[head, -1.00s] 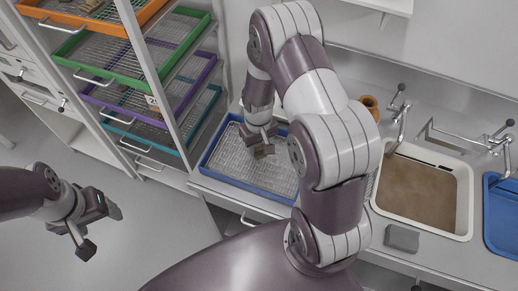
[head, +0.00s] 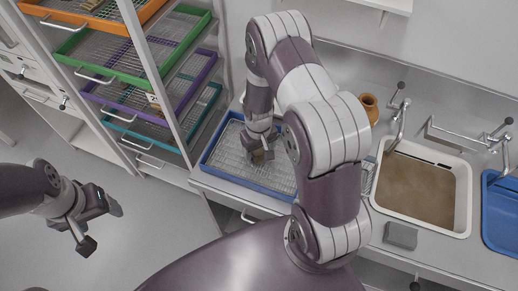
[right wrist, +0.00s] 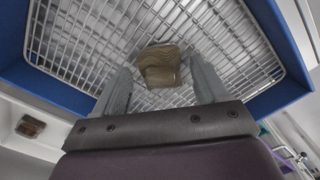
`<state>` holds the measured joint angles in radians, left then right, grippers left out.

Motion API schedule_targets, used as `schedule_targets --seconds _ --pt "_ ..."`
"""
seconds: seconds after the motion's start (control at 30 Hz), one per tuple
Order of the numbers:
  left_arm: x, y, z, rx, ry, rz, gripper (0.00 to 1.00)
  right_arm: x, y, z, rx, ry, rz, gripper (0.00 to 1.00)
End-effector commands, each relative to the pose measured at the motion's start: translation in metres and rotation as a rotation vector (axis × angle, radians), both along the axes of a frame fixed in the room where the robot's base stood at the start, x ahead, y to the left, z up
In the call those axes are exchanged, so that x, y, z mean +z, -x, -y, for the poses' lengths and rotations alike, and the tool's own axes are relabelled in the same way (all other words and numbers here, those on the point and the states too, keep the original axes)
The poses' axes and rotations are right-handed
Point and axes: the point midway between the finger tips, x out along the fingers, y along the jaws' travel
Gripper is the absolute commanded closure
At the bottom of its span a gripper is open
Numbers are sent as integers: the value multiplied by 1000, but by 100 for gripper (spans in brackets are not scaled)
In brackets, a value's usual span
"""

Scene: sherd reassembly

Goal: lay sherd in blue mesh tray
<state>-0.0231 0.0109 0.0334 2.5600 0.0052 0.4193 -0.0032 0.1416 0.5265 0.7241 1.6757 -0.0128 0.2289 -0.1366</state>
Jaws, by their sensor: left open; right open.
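The blue mesh tray (head: 222,179), a blue rim around a wire mesh, rests on the counter; its rim and mesh also show in the right wrist view (right wrist: 62,92). A brown sherd (head: 262,157) is inside the tray, under my right gripper (head: 261,148). In the right wrist view the sherd (right wrist: 160,66) appears to lie on the mesh between my open right fingertips (right wrist: 160,70), with gaps on both sides. My left gripper (head: 100,227) is open and empty over the floor at the left. My right arm hides part of the tray's right side.
A rack with orange, green (head: 95,68), purple and teal mesh trays stands left of the counter. A sink (head: 464,200) of brown water, a grey block (head: 400,235), an orange-brown pot (head: 368,106) and a blue basin (head: 500,210) are at the right.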

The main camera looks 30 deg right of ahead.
Motion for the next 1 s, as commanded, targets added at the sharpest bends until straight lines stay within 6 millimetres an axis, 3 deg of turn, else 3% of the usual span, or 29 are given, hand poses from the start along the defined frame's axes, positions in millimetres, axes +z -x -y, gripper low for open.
schedule_targets --seconds 0.17,0.4,0.63,0.8,0.9,1.0 --pt "-5 0 0 0 0 0 28 28 -2 0 0 1 8 27" --pt "-14 0 0 0 0 0 28 90 -2 0 0 1 5 27" --pt "-16 0 0 0 0 0 28 123 0 -2 2 1 6 27" --pt "-16 0 0 0 0 0 28 168 39 -32 13 2 74 27" --pt "-16 0 0 0 0 0 28 184 69 -46 16 -1 111 27" --pt "-16 0 0 0 0 0 28 189 87 -52 16 -4 131 27"
